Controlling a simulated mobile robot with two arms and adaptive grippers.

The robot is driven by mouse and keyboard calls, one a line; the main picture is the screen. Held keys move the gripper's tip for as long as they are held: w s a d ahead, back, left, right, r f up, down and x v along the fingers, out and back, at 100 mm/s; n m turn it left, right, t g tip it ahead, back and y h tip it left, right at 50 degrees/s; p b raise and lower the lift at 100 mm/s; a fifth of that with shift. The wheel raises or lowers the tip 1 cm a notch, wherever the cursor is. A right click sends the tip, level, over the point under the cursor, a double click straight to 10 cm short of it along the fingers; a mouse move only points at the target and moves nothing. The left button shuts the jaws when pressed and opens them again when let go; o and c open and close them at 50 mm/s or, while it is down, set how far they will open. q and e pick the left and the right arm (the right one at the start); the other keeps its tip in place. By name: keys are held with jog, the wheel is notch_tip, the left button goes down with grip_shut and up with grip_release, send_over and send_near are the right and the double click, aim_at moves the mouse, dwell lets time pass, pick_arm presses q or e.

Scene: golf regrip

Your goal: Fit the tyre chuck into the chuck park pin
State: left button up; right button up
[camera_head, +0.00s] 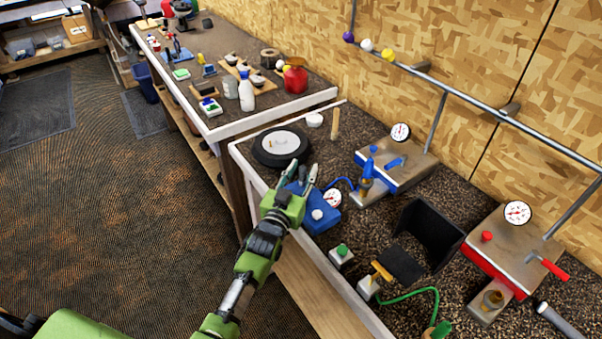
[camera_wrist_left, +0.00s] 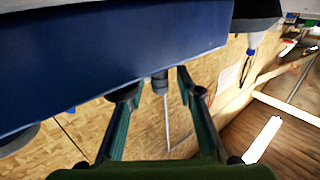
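My left gripper (camera_head: 303,175) is over the near left edge of the dark-topped bench, by a blue gauge unit (camera_head: 323,221). Its fingers are apart. In the left wrist view the open fingers (camera_wrist_left: 155,84) have a small grey cylinder (camera_wrist_left: 160,82) with a thin rod between them, narrower than the gap; I cannot tell whether this is the chuck or the park pin. A blue body (camera_wrist_left: 130,60) fills the upper left of that view. A blue hose (camera_head: 342,183) runs from the gauge unit towards a brass fitting (camera_head: 366,187).
A wheel with a black tyre (camera_head: 262,156) lies beyond the gripper. To its right are a steel block (camera_head: 412,164) with a gauge, a black open box (camera_head: 436,232) and a red-based block (camera_head: 512,246). A green hose (camera_head: 413,291) lies in front. A rail runs along the wall.

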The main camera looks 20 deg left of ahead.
pick_arm(q)
jog(key=s, duration=1.2)
jog(key=shift+a, duration=0.2)
